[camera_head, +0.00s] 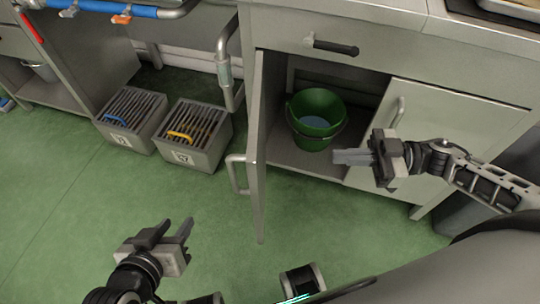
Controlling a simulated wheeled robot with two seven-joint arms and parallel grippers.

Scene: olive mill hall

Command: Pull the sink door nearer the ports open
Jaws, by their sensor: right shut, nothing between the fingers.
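The left sink door (258,140) stands open, swung well out from the cabinet and seen almost edge-on. Its bar handle (237,175) is on its left side. The right sink door (446,126) is closed, with a handle (398,112) near its left edge. My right gripper (336,157) is shut and empty, in front of the cabinet opening and the closed door's left edge, apart from the open door's handle. My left gripper (178,228) is open and empty above the floor at the lower left. I cannot clearly identify the ports.
A green bucket (312,140) stands inside the open cabinet. Two grey crates (132,137) (213,150) with slatted tops stand on the floor left of the door. A drawer handle (331,46) sticks out above the opening. Green floor at left is clear.

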